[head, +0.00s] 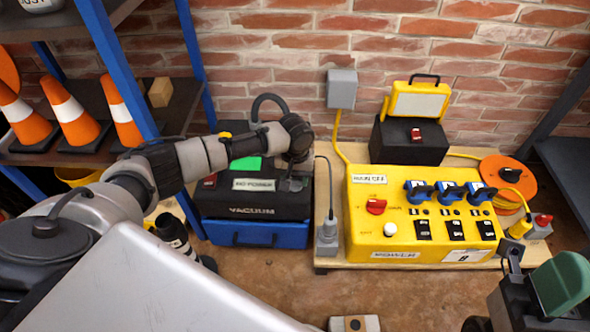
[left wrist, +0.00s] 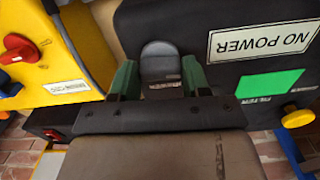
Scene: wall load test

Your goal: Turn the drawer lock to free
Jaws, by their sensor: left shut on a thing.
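A black and blue vacuum unit (head: 255,200) stands against the brick wall, with a blue front (head: 258,233) at its bottom. In the left wrist view, a dark rounded knob (left wrist: 160,52) sits on the unit's black face beside a NO POWER label (left wrist: 262,40) and a green patch (left wrist: 270,85). The green fingers of my left gripper (left wrist: 160,75) are closed on both sides of this knob. A small label near it is unreadable.
A yellow power box (head: 410,240) with a red knob (head: 376,207) and blue plugs stands right of the unit. A grey plug box (head: 327,238) stands between them. Left are shelves with orange cones (head: 72,125). The brown floor in front is mostly free.

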